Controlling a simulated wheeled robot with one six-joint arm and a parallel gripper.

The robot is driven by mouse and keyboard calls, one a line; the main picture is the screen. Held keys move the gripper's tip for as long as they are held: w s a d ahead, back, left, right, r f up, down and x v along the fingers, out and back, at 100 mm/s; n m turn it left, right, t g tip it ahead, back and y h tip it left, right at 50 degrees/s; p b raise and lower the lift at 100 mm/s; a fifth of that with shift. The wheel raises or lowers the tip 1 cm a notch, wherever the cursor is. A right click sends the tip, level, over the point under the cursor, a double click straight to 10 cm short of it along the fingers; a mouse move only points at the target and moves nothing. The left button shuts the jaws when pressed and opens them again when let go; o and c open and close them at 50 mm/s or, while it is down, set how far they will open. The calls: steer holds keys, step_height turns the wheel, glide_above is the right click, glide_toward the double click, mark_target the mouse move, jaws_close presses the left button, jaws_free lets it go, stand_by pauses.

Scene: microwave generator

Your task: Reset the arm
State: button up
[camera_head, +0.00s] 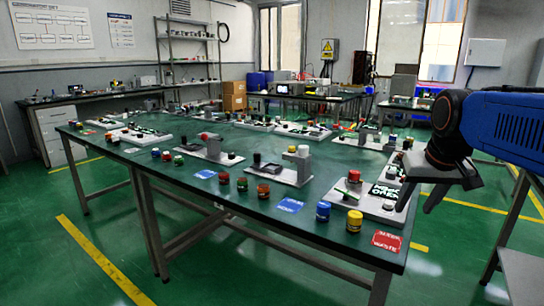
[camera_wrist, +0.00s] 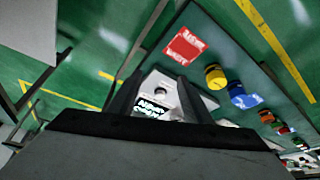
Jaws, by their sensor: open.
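My gripper (camera_head: 418,196) is at the right in the head view, at the end of my blue and black arm. It hangs by the right end of the green-topped table (camera_head: 225,183), pointing down. Its two dark fingers are apart with nothing visibly held between them. In the wrist view my gripper (camera_wrist: 155,95) shows its two fingers spread, with a white board (camera_wrist: 165,80) seen beyond them. In the head view this board (camera_head: 345,205) lies on the table's right end, with a black label with white lettering on it. Whether the fingers touch anything is not clear.
A red card (camera_head: 387,241) lies at the table's near right corner, with a yellow jar (camera_head: 354,221) and a blue jar (camera_head: 323,211) beside it. Several coloured jars line the front edge. Green floor is open to the left. A shelf (camera_head: 188,50) stands at the back.

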steer(key=s+a+f, duration=0.2)
steer(key=s+f, duration=0.6)
steer(key=s+a+f+n, duration=0.1)
steer(key=s+a+f, duration=0.2)
steer(key=s+f, duration=0.4)
steer(key=shift+s+f+y, duration=0.3)
steer(key=shift+s+f, duration=0.1)
steer(key=shift+s, duration=0.8)
